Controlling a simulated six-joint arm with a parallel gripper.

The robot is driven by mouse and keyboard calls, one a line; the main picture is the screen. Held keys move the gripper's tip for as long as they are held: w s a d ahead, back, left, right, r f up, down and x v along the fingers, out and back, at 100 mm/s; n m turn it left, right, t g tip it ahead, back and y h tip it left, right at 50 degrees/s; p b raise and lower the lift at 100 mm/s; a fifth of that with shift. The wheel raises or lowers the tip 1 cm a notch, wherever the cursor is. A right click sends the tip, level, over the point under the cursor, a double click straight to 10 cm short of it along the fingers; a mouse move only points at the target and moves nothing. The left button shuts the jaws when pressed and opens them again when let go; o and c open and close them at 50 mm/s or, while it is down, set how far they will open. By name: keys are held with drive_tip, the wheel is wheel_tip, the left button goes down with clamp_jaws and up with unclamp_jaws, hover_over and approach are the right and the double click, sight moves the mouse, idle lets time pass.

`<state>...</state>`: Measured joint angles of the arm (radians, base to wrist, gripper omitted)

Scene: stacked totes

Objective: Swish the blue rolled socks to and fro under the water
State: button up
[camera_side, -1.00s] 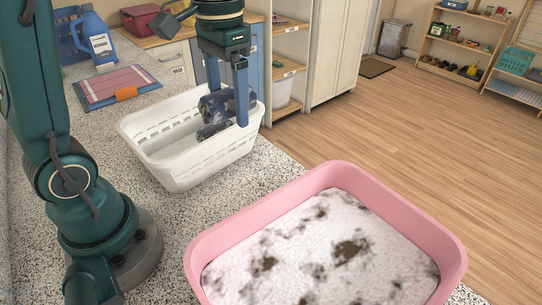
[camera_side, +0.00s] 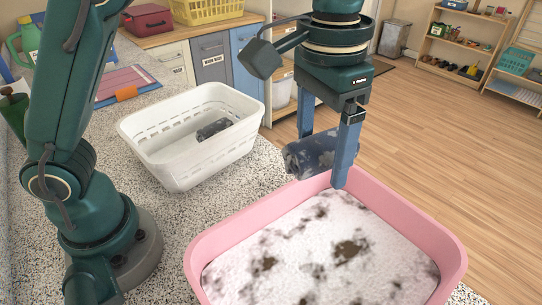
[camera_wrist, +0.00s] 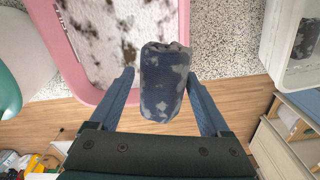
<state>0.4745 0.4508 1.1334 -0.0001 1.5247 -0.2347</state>
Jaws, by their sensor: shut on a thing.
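The blue rolled socks (camera_side: 311,153) are a dark blue roll with grey patches. They also show in the wrist view (camera_wrist: 163,82), between the two fingers. My gripper (camera_side: 322,160) is shut on them and holds them above the far rim of the pink tub (camera_side: 421,221). The tub shows in the wrist view (camera_wrist: 93,94) too. White suds with brown and grey patches (camera_side: 318,250) cover the water, so what lies under the surface is hidden. The socks are above the suds, out of the water.
A white laundry basket (camera_side: 188,160) stands behind the tub on the speckled counter (camera_side: 195,222), with another dark roll (camera_side: 214,129) inside. A yellow basket (camera_side: 206,10) and a red box (camera_side: 147,20) stand at the back. Open wooden floor lies to the right.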

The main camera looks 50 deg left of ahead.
sight(318, 290)
drive_tip(key=s+d+f+m, duration=0.2)
drive_tip(key=s+d+m, duration=0.1)
drive_tip(key=s+d, duration=0.3)
drive_tip(key=shift+w+d+f, duration=0.15)
drive_tip(key=shift+d+f, duration=0.1)
drive_tip(key=shift+f, duration=2.15)
drive_tip(key=shift+w+d+f, duration=0.2)
drive_tip(key=shift+f, duration=2.15)
drive_tip(key=shift+w+d+f, duration=0.15)
drive_tip(key=shift+d+f, duration=0.1)
drive_tip(key=shift+f, duration=2.15)
drive_tip(key=shift+s, duration=0.1)
